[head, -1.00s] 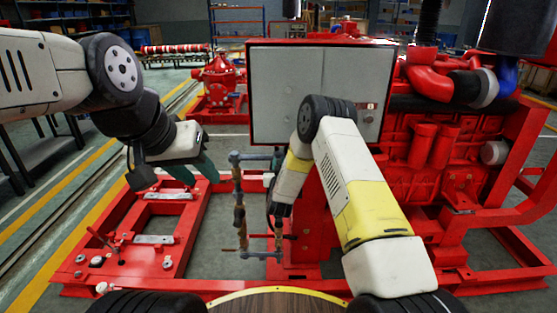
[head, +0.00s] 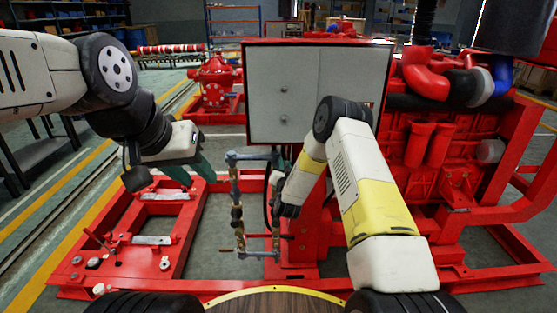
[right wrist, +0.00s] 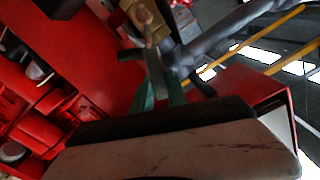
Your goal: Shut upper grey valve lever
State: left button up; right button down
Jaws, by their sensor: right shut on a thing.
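In the right wrist view, my right gripper (right wrist: 162,93) has its green fingers closed around a flat grey lever (right wrist: 157,72). The lever comes from a brass valve body (right wrist: 148,22), beside a grey pipe (right wrist: 215,38). In the head view, the pipe assembly (head: 236,190) stands upright in front of the cabinet. My right gripper (head: 282,158) is just right of its upper part, mostly hidden by my arm. The held lever cannot be made out there. My left gripper (head: 200,178) is empty, its teal fingers apart, left of the pipes.
The grey cabinet (head: 262,85) stands behind the pipes. The red engine (head: 425,160) is at the right. A red base frame (head: 165,240) surrounds the pipes. A red pump (head: 215,80) stands further back. There is open floor inside the frame left of the pipes.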

jog(key=d+f+m, duration=0.5)
jog(key=f+m, duration=0.2)
jog(key=m, duration=0.5)
jog(key=shift+f+m, duration=0.25)
jog(key=shift+m, duration=0.15)
jog(key=shift+d, duration=0.1)
jog(key=c, duration=1.3)
grip_release()
jog(key=shift+s, duration=0.1)
jog(key=s, duration=0.7)
jog(key=shift+s, duration=0.35)
